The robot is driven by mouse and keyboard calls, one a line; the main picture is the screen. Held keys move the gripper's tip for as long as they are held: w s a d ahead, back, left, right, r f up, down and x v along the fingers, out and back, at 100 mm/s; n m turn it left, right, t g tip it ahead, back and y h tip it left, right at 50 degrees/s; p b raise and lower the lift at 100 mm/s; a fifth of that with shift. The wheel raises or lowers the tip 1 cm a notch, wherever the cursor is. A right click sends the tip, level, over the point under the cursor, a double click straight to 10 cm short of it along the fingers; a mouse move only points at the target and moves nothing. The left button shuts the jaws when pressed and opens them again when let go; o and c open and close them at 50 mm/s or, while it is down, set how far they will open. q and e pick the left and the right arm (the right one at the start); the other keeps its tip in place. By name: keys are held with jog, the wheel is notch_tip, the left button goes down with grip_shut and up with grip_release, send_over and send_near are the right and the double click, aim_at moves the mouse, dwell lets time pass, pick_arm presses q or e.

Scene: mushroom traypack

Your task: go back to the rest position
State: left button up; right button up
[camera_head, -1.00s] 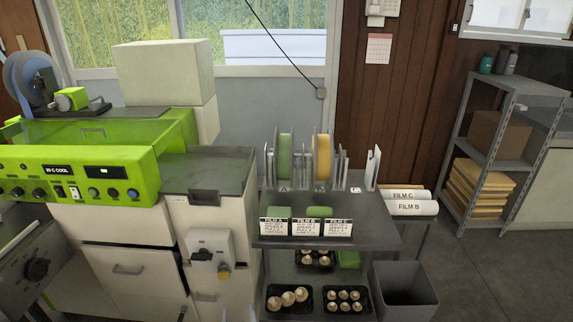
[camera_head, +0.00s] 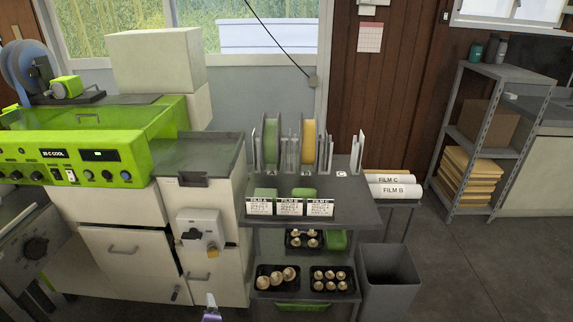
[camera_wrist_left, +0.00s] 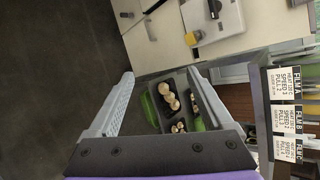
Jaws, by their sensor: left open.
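My left gripper shows in the head view as a small grey and purple tip (camera_head: 211,305) at the bottom edge, in front of the white cabinet. In the left wrist view its two grey fingers (camera_wrist_left: 160,74) stand wide apart with nothing between them. Beyond the fingers are black trays of mushrooms (camera_wrist_left: 168,97) on the cart's lower shelf, apart from the gripper. My right gripper is in neither view.
The grey cart (camera_head: 345,212) holds film reels and label cards (camera_head: 289,207). A grey bin (camera_head: 390,272) stands to its right, beside film rolls (camera_head: 393,191). The green machine (camera_head: 80,150) fills the left. Open floor lies at the right.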

pick_arm(q)
jog(key=s+d+r+n+g+h, duration=0.1)
jog(key=s+d+n+g+h, duration=0.15)
jog(key=s+n, duration=0.8)
jog(key=s+d+r+n+g+h, duration=0.1)
jog(key=s+r+n+g+h, duration=0.15)
jog(key=s+n, duration=0.8)
notch_tip(320, 180, up, 17)
jog(key=w+m+p, duration=0.1)
jog(key=m+p, duration=0.1)
jog(key=p, duration=1.3)
jog(key=shift+a+y+p, duration=0.15)
jog(key=shift+y+p, duration=0.15)
jog(key=shift+p, duration=0.05)
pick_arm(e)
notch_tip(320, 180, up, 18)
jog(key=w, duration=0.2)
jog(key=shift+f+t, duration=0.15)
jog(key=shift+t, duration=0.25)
pick_arm(q)
jog(key=shift+f, duration=0.1)
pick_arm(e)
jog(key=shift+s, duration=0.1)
pick_arm(q)
jog(key=shift+a, duration=0.1)
